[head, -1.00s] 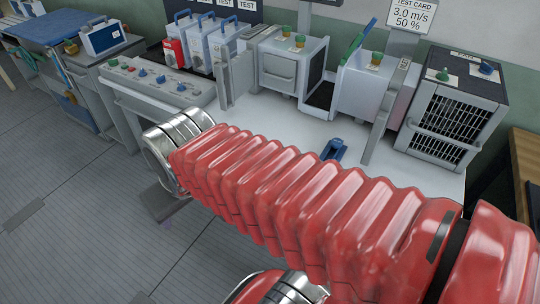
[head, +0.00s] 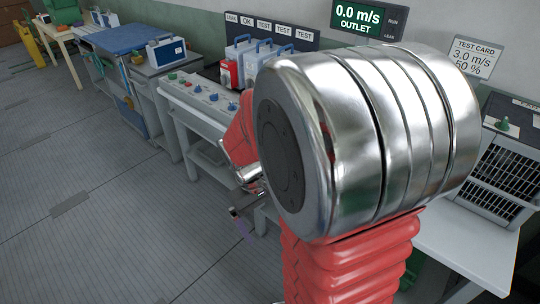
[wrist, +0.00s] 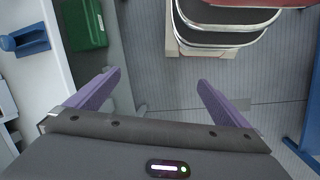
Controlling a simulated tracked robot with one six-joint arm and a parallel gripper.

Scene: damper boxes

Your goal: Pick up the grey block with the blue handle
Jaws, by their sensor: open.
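A small blue handle-like piece (wrist: 25,41) lies on the white bench top at the left of the wrist view; I cannot make out a grey block with it. In the head view my arm hides that part of the bench. Pale boxes with blue handles (head: 240,62) stand at the back of the bench. A grey and blue box with a handle (head: 166,53) stands on the cabinet to the left. My gripper (wrist: 158,80) has its purple fingers wide apart, with nothing between them. It hangs over the floor beside the bench, apart from all of these.
A green case (wrist: 83,24) is below the bench edge in the wrist view. A control panel with knobs (head: 195,95) runs along the bench. A grilled box (head: 505,170) stands at the right. A blue-topped cart (head: 117,40) is further left. The grey floor (head: 80,200) is clear.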

